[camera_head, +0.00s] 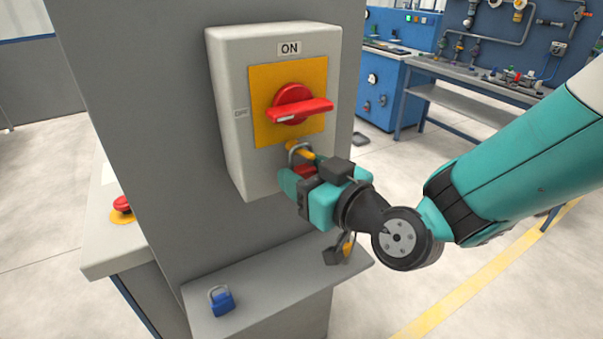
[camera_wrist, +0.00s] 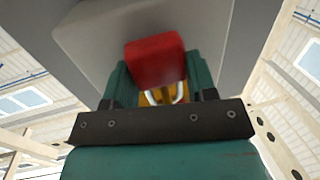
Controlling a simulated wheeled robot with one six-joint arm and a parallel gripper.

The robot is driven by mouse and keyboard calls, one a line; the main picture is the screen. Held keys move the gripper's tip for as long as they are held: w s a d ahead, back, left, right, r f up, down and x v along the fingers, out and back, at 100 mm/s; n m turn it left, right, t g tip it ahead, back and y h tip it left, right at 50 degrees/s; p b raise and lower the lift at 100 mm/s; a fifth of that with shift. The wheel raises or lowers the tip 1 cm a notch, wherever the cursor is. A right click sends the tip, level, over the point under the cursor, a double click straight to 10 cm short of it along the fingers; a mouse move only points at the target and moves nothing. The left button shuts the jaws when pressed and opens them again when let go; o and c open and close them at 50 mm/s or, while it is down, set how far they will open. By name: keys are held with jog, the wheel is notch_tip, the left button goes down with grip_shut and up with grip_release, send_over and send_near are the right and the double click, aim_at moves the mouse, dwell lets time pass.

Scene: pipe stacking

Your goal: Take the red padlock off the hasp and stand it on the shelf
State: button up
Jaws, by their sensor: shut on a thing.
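The red padlock (camera_head: 305,171) is at the lower front of the grey switch box, just below the yellow hasp (camera_head: 297,147). My gripper (camera_head: 302,180) is shut on its body, which it partly hides. The silver shackle points up and meets the hasp; I cannot tell whether it still passes through it. In the wrist view the padlock's red body (camera_wrist: 155,60) sits between the two teal fingers, with the shackle (camera_wrist: 180,93) and yellow metal behind it. The grey shelf (camera_head: 262,285) is below the box.
A blue padlock (camera_head: 221,300) stands at the shelf's left. A dark padlock (camera_head: 334,254) with a yellow part is near its right end, under my gripper. The shelf's middle is clear. The red switch handle (camera_head: 298,106) juts out above my gripper.

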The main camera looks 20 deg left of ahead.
jog(key=shift+r, duration=1)
jog(key=f+b+v, duration=0.1)
jog(key=b+v, duration=1.5)
jog(key=v, duration=0.2)
jog(key=shift+f, duration=0.25)
jog(key=shift+f+b, duration=0.15)
jog(key=shift+b, duration=0.4)
jog(key=shift+s+d, duration=0.1)
jog(key=shift+s, duration=0.05)
